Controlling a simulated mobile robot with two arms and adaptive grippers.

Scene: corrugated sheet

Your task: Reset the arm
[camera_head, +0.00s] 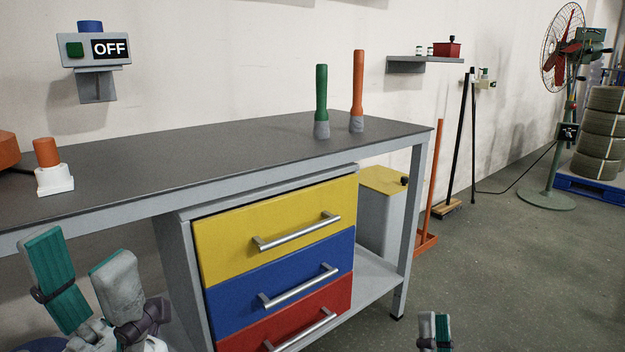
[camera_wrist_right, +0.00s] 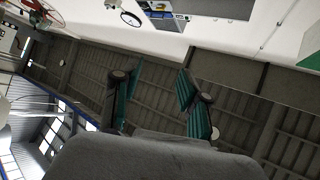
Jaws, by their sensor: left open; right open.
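My left gripper (camera_head: 88,285) is at the lower left of the head view, in front of the workbench. Its two teal-padded fingers point up and stand apart, with nothing between them. My right gripper (camera_head: 434,332) shows only as fingertips at the bottom edge of the head view, right of the bench leg. In the right wrist view my right gripper (camera_wrist_right: 158,95) has its two teal fingers apart and empty. That view faces the wall and the ceiling. No object touches either gripper in what shows.
The workbench (camera_head: 200,160) carries a green-handled tool (camera_head: 321,95), an orange-handled tool (camera_head: 357,85) and a white base with an orange top (camera_head: 52,172). Below are yellow (camera_head: 280,215), blue (camera_head: 260,288) and red (camera_head: 335,300) drawers. Open floor (camera_head: 500,270) lies to the right.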

